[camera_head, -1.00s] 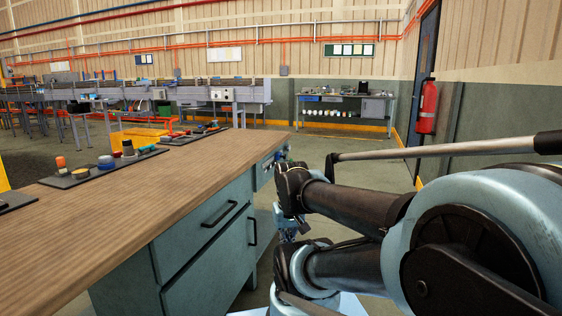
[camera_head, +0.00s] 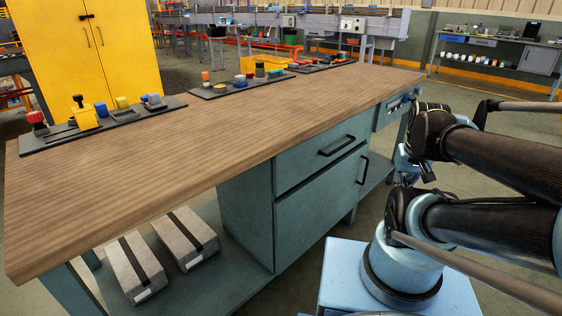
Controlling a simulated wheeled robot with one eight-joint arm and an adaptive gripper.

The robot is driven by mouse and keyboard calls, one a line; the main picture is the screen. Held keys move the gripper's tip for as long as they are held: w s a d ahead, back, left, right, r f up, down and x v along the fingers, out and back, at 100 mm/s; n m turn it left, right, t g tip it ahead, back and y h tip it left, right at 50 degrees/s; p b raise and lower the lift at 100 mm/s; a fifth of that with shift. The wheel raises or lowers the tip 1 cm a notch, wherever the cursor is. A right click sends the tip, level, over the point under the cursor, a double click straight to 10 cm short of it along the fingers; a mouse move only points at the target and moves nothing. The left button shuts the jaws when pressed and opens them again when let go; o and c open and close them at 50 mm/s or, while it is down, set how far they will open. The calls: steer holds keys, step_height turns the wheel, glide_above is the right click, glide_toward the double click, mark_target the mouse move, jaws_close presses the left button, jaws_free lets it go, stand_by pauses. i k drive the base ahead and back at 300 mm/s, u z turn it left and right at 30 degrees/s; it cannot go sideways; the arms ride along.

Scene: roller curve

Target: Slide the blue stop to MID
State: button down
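Small blue parts show on the panels along the back edge of the workbench. One blue part (camera_head: 153,99) sits at the right end of the left panel (camera_head: 60,140). Another blue part (camera_head: 240,80) sits on the middle panel (camera_head: 208,92). I cannot tell from here which of them is the blue stop, and no MID mark is readable. My arm is folded at the right, beyond the bench's front edge and apart from the panels. My gripper's fingers cannot be made out in this view.
The wooden bench top (camera_head: 200,150) is clear in front of the panels. Drawers (camera_head: 320,160) with black handles are below it. Two grey boxes (camera_head: 190,240) lie on the lower shelf. A yellow cabinet (camera_head: 85,50) stands behind the bench's left end.

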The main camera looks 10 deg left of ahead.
mark_target(406, 98)
steer(key=k, duration=1.3)
steer(key=u, duration=0.25)
steer(key=i, duration=1.8)
steer(key=z, duration=0.7)
